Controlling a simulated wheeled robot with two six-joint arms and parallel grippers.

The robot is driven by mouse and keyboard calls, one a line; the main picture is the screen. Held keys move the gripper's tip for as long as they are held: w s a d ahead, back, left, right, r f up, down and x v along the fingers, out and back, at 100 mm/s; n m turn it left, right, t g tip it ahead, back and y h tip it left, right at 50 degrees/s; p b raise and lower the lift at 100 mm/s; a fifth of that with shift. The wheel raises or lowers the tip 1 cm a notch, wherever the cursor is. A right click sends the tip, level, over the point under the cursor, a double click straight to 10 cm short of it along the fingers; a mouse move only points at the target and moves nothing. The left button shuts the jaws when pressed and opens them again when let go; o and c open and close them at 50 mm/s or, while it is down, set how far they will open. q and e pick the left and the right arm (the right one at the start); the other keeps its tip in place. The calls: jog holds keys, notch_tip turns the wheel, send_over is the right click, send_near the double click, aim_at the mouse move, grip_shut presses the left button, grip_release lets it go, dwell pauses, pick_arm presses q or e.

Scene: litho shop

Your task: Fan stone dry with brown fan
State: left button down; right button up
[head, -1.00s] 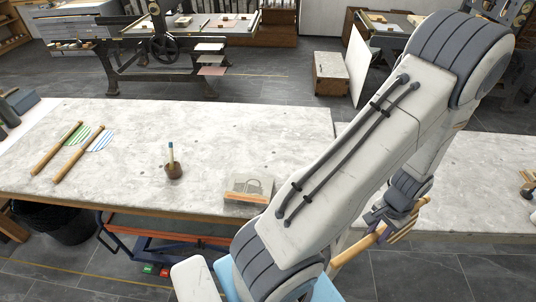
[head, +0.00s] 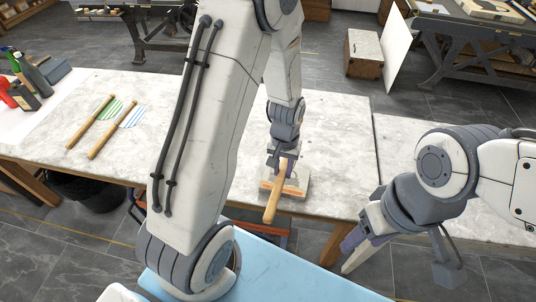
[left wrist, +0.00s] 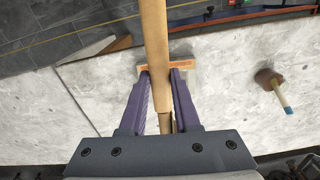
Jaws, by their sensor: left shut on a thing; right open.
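My left gripper (head: 283,158) is shut on the thick wooden handle of the brown fan (head: 276,194). The fan's leaf is hidden in the head view; in the left wrist view the handle (left wrist: 154,45) runs up between the purple fingers (left wrist: 162,90). The handle and gripper are in front of and over the stone (head: 296,184), a pale block with an orange-brown front edge, near the table's front edge. The stone is partly covered; its edge also shows in the left wrist view (left wrist: 182,64). I cannot tell the height between them. My right gripper (head: 356,246) is open and empty, low at right.
Two wooden-handled fans, green-striped (head: 108,108) and blue-striped (head: 130,117), lie on the pale table (head: 60,128). Bottles (head: 35,74) stand far left. A second table top (head: 398,150) adjoins at right.

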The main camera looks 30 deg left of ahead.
pick_arm(q)
jog(key=r, duration=0.3)
jog(key=shift+s+d+r+n+p, duration=0.1)
jog(key=shift+s+d+n+p, duration=0.1)
jog(key=shift+n+p, duration=0.2)
jog(key=shift+r, duration=0.2)
notch_tip(320, 180, down, 7)
jog(key=b, duration=0.6)
jog(key=shift+r, duration=0.2)
pick_arm(e)
notch_tip(320, 180, down, 4)
pick_arm(q)
jog(key=shift+s, duration=0.1)
